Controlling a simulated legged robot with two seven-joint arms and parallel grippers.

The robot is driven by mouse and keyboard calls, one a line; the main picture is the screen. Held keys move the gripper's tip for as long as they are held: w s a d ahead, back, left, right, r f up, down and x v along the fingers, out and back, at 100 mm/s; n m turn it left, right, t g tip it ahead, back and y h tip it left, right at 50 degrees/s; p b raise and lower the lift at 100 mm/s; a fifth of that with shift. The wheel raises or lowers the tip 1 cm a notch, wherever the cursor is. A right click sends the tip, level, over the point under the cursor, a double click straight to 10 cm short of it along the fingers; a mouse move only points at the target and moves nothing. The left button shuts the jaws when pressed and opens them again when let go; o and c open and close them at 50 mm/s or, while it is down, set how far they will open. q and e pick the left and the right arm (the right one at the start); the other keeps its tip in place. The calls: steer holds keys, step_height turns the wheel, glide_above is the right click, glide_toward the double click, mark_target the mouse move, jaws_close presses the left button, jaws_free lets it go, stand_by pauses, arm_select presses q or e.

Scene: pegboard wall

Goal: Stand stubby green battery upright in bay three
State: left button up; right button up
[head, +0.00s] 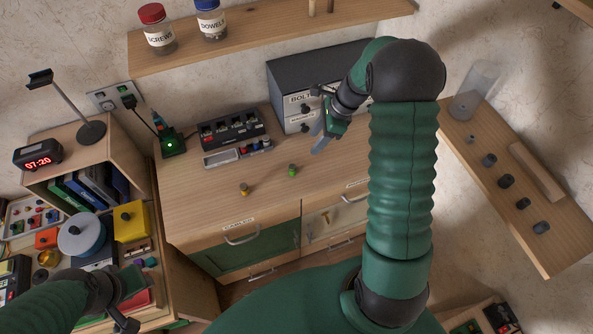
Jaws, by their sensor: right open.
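A stubby green battery (292,170) stands on the wooden bench top (200,199), right of centre in the head view. A dark holder with several bays (233,132) sits behind and left of it; the bay numbers are too small to read. My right gripper (319,122) is open and empty above the bench, behind and right of the battery and apart from it. Its arm crosses the right side of the bench. My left gripper (130,302) is low on the left over the shelf unit, far from the battery; its jaw opening is unclear.
A yellow-topped piece (244,189) stands left of the battery. A small tray (221,159) with coloured pieces lies before the holder. A green-lit box (171,145) is at left, the grey bolt drawers (300,82) behind. The bench front is clear.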

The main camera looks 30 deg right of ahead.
glide_toward(292, 166)
steer(key=p+x, duration=0.1)
steer(key=x, duration=0.4)
steer(key=shift+w, duration=0.15)
steer(key=shift+a+f, duration=0.15)
steer(key=p+x, duration=0.1)
steer(key=x, duration=0.1)
steer(key=shift+a+f+p, duration=0.2)
steer(key=shift+f+p, duration=0.2)
steer(key=shift+w+f, duration=0.25)
steer(key=shift+f, duration=0.8)
steer(key=shift+w+d+f, duration=0.1)
steer(key=shift+w+d, duration=0.05)
steer(key=shift+s+a+r, duration=0.2)
steer(key=shift+a, duration=0.15)
steer(key=c, duration=0.7)
jaws_close()
arm_select(q)
steer(key=shift+w+a+r, duration=0.1)
steer(key=shift+w+r, duration=0.15)
steer(key=shift+r, duration=0.4)
steer(key=shift+w+a+r, duration=0.1)
steer(key=shift+w+r, duration=0.1)
steer(key=shift+r, duration=0.4)
